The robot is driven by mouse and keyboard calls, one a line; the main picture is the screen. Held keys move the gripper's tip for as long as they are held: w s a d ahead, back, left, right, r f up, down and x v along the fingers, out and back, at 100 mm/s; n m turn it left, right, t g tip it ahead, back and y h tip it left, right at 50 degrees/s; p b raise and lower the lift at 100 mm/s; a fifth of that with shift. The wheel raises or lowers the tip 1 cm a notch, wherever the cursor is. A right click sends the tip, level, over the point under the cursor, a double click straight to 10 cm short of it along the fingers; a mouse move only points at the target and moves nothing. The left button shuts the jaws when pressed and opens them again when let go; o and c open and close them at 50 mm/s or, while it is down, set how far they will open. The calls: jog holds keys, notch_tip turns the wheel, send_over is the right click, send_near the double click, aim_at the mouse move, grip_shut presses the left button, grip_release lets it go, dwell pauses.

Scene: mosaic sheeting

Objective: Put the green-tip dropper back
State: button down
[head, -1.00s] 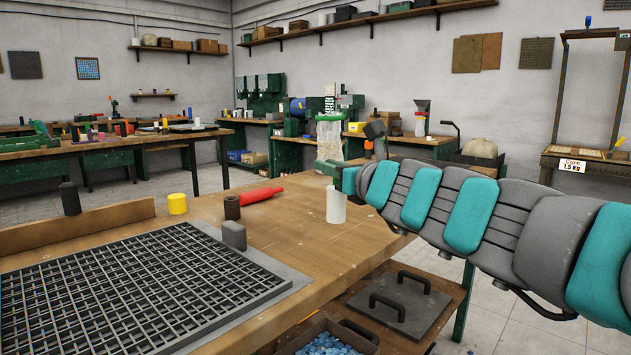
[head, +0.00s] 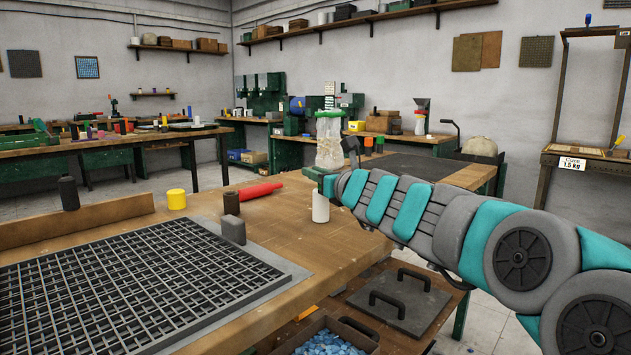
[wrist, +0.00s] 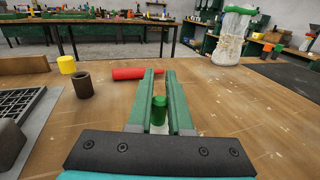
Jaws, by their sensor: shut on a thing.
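The green-tip dropper shows in the wrist view as a green cap (wrist: 159,110) with a little white below it, between my fingers. In the head view its white body (head: 320,207) hangs upright under my gripper (head: 325,182), near the right side of the wooden bench; its green tip is hidden there. My gripper (wrist: 160,82) is shut on the dropper, with its two green fingers on either side of the cap. I cannot tell whether the dropper's base touches the bench.
A black grid (head: 120,290) covers the front left. Bare wood (wrist: 235,110) lies right of my gripper.

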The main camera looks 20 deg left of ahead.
jog(key=shift+f, duration=0.1)
jog(key=c, duration=0.8)
grip_release()
jog(key=shift+c, duration=0.2)
jog(key=b+v, duration=0.1)
jog(key=v, duration=1.1)
